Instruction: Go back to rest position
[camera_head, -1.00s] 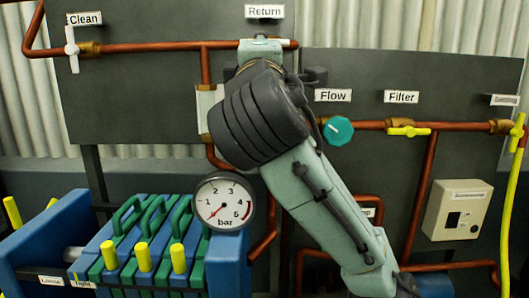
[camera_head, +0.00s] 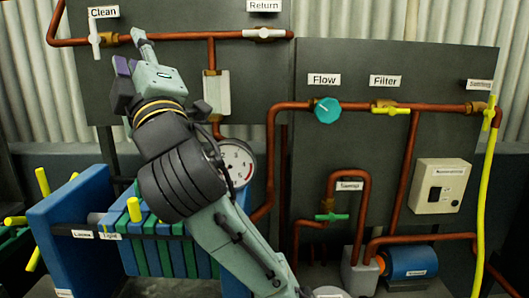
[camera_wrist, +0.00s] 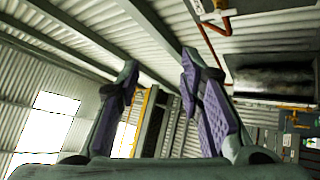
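My gripper (camera_head: 132,50) is at the upper left in the head view, raised in front of the dark panel, just below and right of the Clean valve. In the wrist view my gripper (camera_wrist: 157,62) shows two fingers with purple pads, spread apart, with nothing between them. The wrist view looks up past the fingers at the corrugated wall and roof. In the head view my arm runs from the lower middle up to the left and partly hides the pressure gauge (camera_head: 236,163). The white Return valve handle (camera_head: 264,33) lies along its pipe, apart from my gripper.
The Clean valve (camera_head: 95,38) has a white upright handle. A blue and green filter press (camera_head: 80,225) stands below my gripper. Copper pipes, the teal Flow knob (camera_head: 327,110), the yellow Filter handle (camera_head: 390,110) and a yellow hose (camera_head: 484,200) are to the right.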

